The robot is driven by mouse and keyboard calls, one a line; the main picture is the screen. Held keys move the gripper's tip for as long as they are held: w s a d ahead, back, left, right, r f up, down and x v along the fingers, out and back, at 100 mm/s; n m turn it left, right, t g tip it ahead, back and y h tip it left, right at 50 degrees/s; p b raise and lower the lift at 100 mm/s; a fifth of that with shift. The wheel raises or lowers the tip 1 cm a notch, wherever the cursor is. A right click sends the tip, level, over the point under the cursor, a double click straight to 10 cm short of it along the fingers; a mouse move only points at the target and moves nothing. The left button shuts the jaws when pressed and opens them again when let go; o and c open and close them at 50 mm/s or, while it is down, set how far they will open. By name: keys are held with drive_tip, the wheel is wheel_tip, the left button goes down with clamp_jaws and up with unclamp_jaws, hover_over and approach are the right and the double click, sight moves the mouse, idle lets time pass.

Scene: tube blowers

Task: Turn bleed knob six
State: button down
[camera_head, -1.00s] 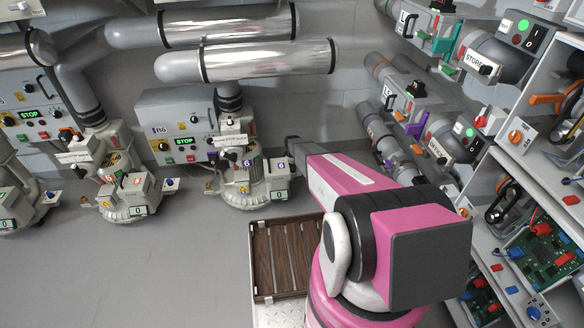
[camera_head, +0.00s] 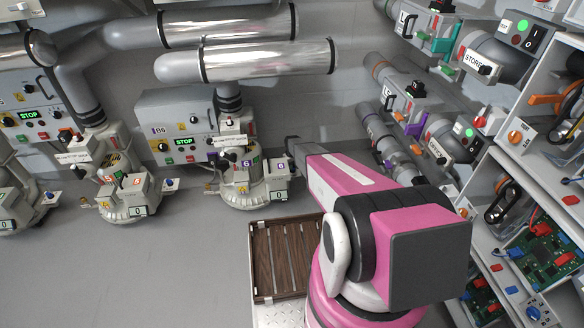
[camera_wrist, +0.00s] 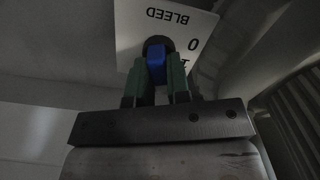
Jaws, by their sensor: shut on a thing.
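In the wrist view the blue bleed knob (camera_wrist: 156,66) sits on a round dark base on a white plate (camera_wrist: 190,25) that reads BLEED with a 0 mark. My gripper (camera_wrist: 161,75) has its two green fingers shut on the knob, one on each side. Part of the plate's lettering is hidden behind a finger. In the head view blower six (camera_head: 252,180) stands at the back wall with purple 6 labels. My arm reaches toward its right side, and the knob and fingertips cannot be made out there.
A grey control box (camera_head: 176,126) with a green STOP display is behind blower six. Another blower (camera_head: 124,190) stands to its left. A brown slatted pallet (camera_head: 283,260) lies in front. Shelves with circuit boards (camera_head: 540,250) line the right side. The floor at left front is clear.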

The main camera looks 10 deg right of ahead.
idle(0.4)
drive_tip(key=c, duration=1.1)
unclamp_jaws()
drive_tip(key=shift+r, duration=0.1)
wheel_tip(320, 180, up, 11)
drive_tip(key=shift+f, duration=0.2)
